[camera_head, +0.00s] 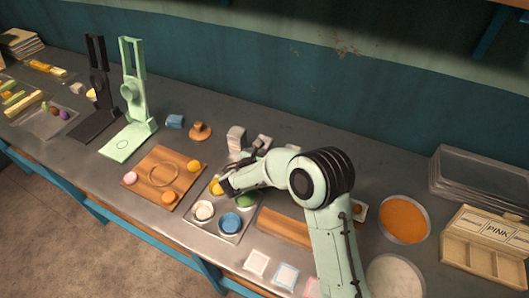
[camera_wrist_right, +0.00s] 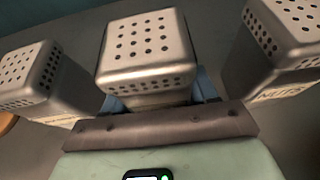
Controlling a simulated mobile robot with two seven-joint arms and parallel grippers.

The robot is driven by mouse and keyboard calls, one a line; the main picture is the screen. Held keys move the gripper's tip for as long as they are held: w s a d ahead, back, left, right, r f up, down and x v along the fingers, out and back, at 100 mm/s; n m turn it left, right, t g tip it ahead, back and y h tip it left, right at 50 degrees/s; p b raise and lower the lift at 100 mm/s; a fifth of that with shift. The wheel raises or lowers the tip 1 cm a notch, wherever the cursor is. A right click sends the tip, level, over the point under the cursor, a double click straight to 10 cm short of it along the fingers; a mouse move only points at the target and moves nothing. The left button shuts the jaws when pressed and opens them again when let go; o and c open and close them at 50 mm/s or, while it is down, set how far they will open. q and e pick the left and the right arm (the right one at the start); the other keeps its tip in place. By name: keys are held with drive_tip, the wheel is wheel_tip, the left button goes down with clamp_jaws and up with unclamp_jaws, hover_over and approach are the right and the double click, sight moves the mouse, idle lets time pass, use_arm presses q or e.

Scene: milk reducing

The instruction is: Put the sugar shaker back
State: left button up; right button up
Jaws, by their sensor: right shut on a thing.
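In the right wrist view a metal shaker (camera_wrist_right: 148,45) with a perforated top stands in the middle, between the blue fingers of my right gripper (camera_wrist_right: 160,96). The gripper is shut on its body. Its label is hidden, so I cannot read whether it is the sugar shaker. A similar shaker (camera_wrist_right: 38,78) is to its left, and another (camera_wrist_right: 285,40), with a partly visible label, is to its right. In the head view pale shakers (camera_head: 236,138) stand behind my right forearm, which partly hides them and the gripper. My left gripper is out of view.
A wooden board (camera_head: 147,182) and a tray of small bowls (camera_head: 222,235) lie in front on the counter. A wooden stamp (camera_head: 200,131) and a green press stand (camera_head: 133,100) are left. An orange round pan (camera_head: 404,218) and a box marked PINK (camera_head: 490,240) are right.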

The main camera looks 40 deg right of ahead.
drive_tip(key=o, duration=1.1)
drive_tip(key=shift+f, duration=0.15)
drive_tip(key=shift+o, duration=0.2)
drive_tip(key=shift+r, duration=0.2)
drive_tip(key=shift+s+a+r, duration=0.1)
drive_tip(key=shift+a+r, duration=0.05)
drive_tip(key=shift+a, duration=0.15)
drive_tip(key=v, duration=1.1)
drive_tip(key=shift+s+a, duration=0.1)
drive_tip(key=shift+s, duration=0.15)
